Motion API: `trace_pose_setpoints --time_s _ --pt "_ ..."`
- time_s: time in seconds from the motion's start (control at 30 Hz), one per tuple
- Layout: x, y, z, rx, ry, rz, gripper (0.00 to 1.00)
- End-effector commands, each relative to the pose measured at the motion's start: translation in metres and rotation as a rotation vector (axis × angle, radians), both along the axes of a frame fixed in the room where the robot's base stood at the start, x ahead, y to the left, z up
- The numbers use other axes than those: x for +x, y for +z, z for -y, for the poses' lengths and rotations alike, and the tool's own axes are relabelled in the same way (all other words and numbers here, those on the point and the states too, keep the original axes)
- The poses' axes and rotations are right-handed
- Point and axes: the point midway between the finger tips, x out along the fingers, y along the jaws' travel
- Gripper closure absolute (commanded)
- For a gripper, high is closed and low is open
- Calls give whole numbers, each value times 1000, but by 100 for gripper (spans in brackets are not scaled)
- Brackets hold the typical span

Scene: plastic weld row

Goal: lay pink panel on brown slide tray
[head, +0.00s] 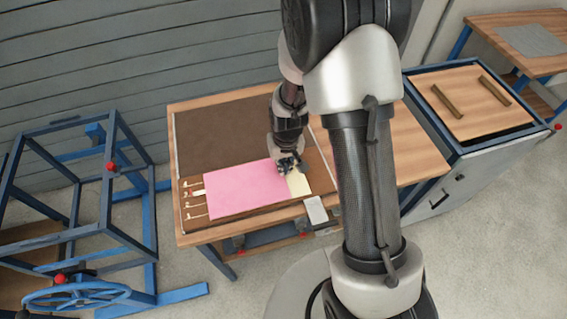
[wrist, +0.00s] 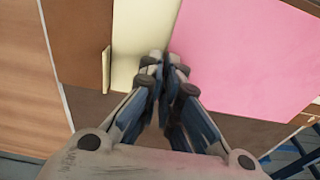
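The flat pink panel (head: 242,188) lies over the brown slide tray (head: 319,178), with a cream panel (head: 299,184) beside its right edge. My gripper (head: 289,166) points down at the far right corner of the pink panel, by the seam with the cream one. In the wrist view the fingertips (wrist: 164,66) are close together over the line between the pink panel (wrist: 250,55) and the cream panel (wrist: 140,35). The fingers look shut. I see nothing clearly pinched between them, and the tips hide the panel's corner.
A dark brown sheet (head: 220,135) covers the back of the wooden bench (head: 400,145). Pale clips (head: 195,193) line the tray's left end. A small grey-white block (head: 316,210) is at the front edge. A blue frame (head: 110,195) stands left, a blue cabinet (head: 470,145) right.

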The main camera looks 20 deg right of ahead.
Motion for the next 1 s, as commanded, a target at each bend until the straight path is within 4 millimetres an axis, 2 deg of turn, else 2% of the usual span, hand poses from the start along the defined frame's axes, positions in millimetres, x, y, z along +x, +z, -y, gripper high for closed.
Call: trace_pose_setpoints --time_s 0.2,0.23,0.57,0.8,1.0 --pt "0 0 0 0 0 0 100" --pt "0 0 0 0 0 0 94" --pt "0 0 0 0 0 0 72" --pt "0 0 0 0 0 0 72" --pt "0 0 0 0 0 0 58"
